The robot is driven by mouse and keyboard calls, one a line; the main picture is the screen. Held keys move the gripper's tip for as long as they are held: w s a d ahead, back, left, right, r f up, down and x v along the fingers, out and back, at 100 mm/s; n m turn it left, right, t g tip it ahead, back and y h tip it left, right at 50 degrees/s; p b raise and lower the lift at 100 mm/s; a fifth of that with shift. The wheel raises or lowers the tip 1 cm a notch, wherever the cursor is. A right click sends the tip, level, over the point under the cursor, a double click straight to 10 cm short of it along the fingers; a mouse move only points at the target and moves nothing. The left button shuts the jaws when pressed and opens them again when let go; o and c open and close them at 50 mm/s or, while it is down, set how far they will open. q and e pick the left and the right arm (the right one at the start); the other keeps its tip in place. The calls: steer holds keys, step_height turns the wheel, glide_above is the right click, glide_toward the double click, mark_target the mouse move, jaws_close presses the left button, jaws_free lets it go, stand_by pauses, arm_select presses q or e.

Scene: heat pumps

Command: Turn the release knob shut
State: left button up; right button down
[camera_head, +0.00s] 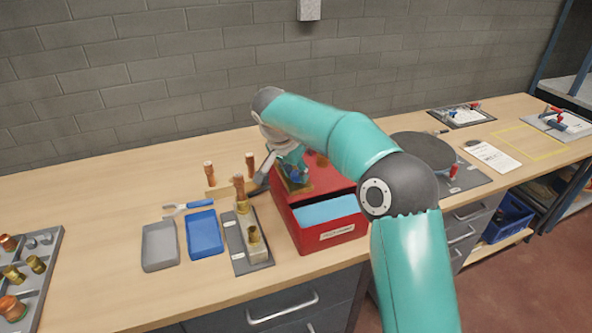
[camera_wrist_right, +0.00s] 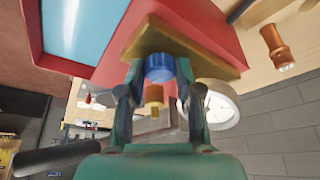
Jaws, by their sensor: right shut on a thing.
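The red box (camera_head: 340,190) stands on the bench, with a light-blue panel and a white label at its front. A brass-coloured plate (camera_wrist_right: 190,48) is on it, carrying a blue knob (camera_wrist_right: 159,68) that looks like the release knob. My right gripper (camera_wrist_right: 158,72) is shut on the blue knob, one finger on each side. A brass fitting (camera_wrist_right: 153,95) shows close to the knob between the fingers. In the head view my right gripper (camera_head: 296,172) is at the box's back left, partly behind my arm. The knob's turn angle cannot be read. My left gripper is not in view.
Left of the box are a block with a copper fitting (camera_head: 252,240), a blue tray (camera_head: 205,235), a grey tray (camera_head: 160,246) and upright copper-topped pieces (camera_head: 210,172). A round dark plate (camera_head: 422,150) lies right.

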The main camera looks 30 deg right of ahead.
steer(key=shift+w+r+m, duration=0.1)
steer(key=shift+m, duration=0.5)
steer(key=c, duration=0.8)
jaws_free()
steer(key=shift+o, duration=0.2)
steer(key=v, duration=1.1)
steer(key=shift+a+r, duration=0.25)
steer(key=shift+r, duration=0.15)
